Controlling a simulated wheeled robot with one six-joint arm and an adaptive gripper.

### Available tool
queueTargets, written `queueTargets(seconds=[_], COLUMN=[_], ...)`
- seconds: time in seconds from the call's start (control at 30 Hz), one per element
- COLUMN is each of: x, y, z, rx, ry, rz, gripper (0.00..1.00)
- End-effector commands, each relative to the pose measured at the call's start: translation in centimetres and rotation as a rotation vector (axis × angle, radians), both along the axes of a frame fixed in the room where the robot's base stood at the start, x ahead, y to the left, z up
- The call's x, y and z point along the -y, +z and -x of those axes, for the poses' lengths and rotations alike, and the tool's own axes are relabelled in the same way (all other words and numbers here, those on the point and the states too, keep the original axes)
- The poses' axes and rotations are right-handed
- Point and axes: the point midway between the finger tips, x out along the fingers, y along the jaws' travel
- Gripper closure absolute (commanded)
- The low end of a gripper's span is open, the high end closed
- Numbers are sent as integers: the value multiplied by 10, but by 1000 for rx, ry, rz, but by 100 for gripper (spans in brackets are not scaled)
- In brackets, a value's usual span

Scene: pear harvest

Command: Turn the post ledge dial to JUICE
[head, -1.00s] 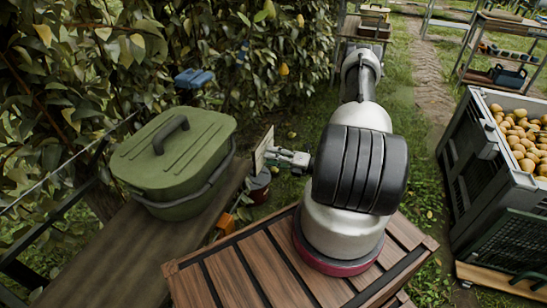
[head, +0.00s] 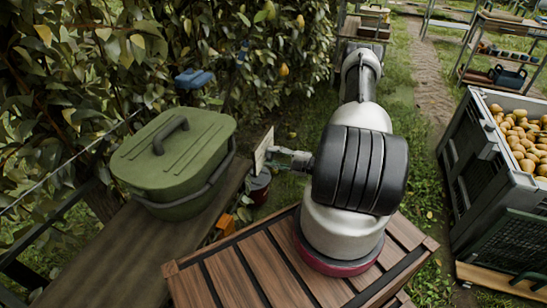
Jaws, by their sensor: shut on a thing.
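A pale upright panel (head: 263,150) shows nearly edge-on, between the green lidded box and my arm. My gripper (head: 276,156) reaches left from behind the dark arm joint, with its fingertips at the panel's right-hand face. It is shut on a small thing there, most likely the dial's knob. The knob is too small and too covered by the fingers to make out. The face of the panel is turned away from this view, so no JUICE mark or pointer can be read.
A green lidded box (head: 174,160) stands on a wooden plank (head: 110,255) at left. A grey crate of pears (head: 470,165) stands at right. Leafy branches fill the upper left. Grass is open beyond my arm.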

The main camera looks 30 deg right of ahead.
Motion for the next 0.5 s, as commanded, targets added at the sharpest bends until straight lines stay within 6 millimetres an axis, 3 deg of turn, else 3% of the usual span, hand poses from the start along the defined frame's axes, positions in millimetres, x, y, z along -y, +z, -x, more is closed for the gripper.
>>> queueTargets(seconds=[0.5], x=[1], y=[-1], z=[0], rx=[-53], ry=[-2], rz=[-64], gripper=[88])
